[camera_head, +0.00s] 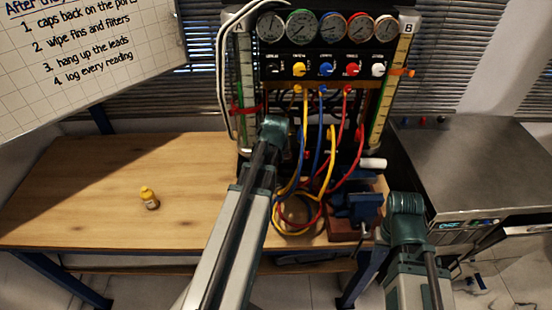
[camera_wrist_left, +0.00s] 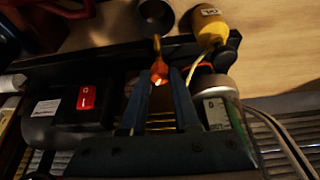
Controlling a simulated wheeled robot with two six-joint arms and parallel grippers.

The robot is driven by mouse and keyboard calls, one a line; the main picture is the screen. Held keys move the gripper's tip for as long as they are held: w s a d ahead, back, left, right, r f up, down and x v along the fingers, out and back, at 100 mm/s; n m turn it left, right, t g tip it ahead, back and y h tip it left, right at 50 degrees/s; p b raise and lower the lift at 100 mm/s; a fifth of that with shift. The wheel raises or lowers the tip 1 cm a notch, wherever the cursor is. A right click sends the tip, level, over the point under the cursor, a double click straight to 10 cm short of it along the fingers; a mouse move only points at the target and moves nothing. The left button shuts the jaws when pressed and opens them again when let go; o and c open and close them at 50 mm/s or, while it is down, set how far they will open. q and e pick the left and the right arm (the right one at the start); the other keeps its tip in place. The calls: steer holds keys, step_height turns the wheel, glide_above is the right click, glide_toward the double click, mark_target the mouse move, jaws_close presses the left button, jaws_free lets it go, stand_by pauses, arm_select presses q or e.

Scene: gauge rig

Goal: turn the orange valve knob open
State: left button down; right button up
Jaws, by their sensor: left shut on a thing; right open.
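In the left wrist view, the orange valve knob (camera_wrist_left: 159,69) sits between the fingertips of my left gripper (camera_wrist_left: 160,82), which is shut on it. How far the knob is turned cannot be told. In the head view my left arm reaches up to the lower left of the gauge rig (camera_head: 330,53). Its wrist hides the left fingers and the held knob there. My right gripper (camera_head: 404,206) is at the lower right, by the blue vise, clear of the rig's panel. Its fingers are mostly hidden by its own wrist.
Yellow, blue and red hoses (camera_head: 331,165) hang in front of the rig. A blue vise (camera_head: 358,207) stands on the bench (camera_head: 90,190). A small yellow bottle (camera_head: 149,198) stands on the open left part. An orange piece (camera_head: 402,72) juts from the rig's right side. A red switch (camera_wrist_left: 87,97) is near the left fingers.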

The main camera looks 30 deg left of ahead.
arm_select(q)
steer(key=c, duration=0.9)
jaws_free()
steer(key=shift+r, duration=0.1)
steer(key=p+v, duration=1.2)
steer(key=v, duration=0.1)
steer(key=shift+s+d+r+p, duration=0.1)
steer(key=shift+s+r+p, duration=0.15)
steer(key=shift+p, duration=0.1)
